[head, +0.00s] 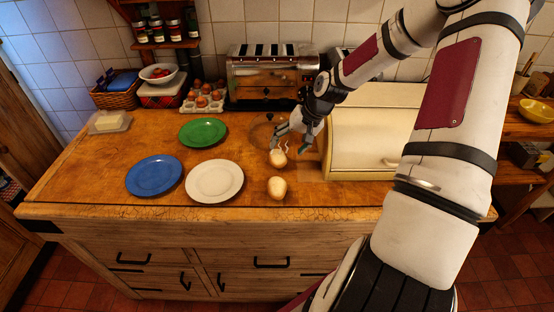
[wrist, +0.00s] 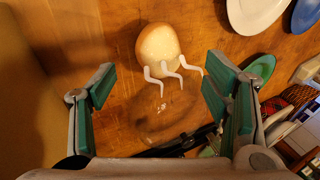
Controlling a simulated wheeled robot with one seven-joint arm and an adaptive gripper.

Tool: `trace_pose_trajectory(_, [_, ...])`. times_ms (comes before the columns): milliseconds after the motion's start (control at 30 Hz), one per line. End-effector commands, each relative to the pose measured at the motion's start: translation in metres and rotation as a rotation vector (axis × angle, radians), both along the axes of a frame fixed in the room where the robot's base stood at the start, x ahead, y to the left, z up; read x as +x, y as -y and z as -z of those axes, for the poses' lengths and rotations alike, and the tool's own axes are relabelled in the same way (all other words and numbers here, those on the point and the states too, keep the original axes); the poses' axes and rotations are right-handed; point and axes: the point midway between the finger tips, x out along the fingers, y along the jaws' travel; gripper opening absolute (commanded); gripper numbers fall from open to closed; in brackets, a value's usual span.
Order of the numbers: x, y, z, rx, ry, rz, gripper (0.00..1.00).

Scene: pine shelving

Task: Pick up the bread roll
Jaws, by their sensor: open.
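Two pale tan bread rolls are on the wooden counter in the head view. The farther roll (head: 278,159) lies just below my gripper (head: 290,137), with thin white wavy strands at it. The nearer roll (head: 277,187) lies closer to the front edge, without strands. In the wrist view one roll (wrist: 159,45) shows beyond my gripper (wrist: 158,72), with three white curls over its lower side. It appears to be the farther roll. My teal-padded fingers are spread wide, empty, and apart from it.
White (head: 214,181), blue (head: 154,176) and green (head: 203,132) plates lie left of the rolls. A cream bread bin (head: 372,130) stands close on the right. A toaster (head: 272,78) and an egg carton (head: 204,98) stand behind.

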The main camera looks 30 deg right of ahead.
Motion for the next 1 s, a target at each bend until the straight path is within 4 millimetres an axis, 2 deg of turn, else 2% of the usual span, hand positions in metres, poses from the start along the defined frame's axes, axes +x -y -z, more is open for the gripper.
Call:
trace_pose_trajectory(267, [0.007,-0.005,0.019,0.001,-0.002,-0.001,0.7])
trace_pose_trajectory(600, [0.025,-0.01,0.057,0.0,-0.002,-0.002,0.7])
trace_pose_trajectory(867, [0.026,-0.01,0.06,-0.001,0.0,-0.001,0.7])
trace_pose_trajectory(900, [0.026,-0.01,0.06,-0.001,0.0,-0.001,0.68])
trace_pose_trajectory(1000, [0.026,-0.01,0.059,-0.001,0.0,-0.001,0.45])
